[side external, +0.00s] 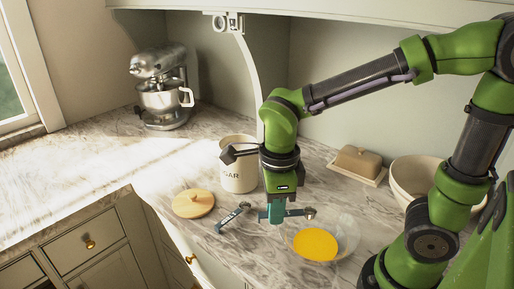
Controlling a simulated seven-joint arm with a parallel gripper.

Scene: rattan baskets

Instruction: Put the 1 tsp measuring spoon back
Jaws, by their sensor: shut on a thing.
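My gripper (277,216) points down, just left of a clear glass bowl (352,240) that holds something yellow-orange. It is shut on a small measuring spoon, whose metal end (309,213) sticks out to the right over the bowl's back left rim. The size mark on this spoon is too small to read. Another measuring spoon (232,219) lies on the counter to the left of my gripper, apart from it. Its size mark cannot be read either.
A white canister (238,178) lettered "GAR" stands behind my gripper, with a round wooden lid (193,204) to its front left. A butter dish (357,163) and pale bowls (413,172) stand at the right. A stand mixer (162,90) is at the back left. The left counter is clear.

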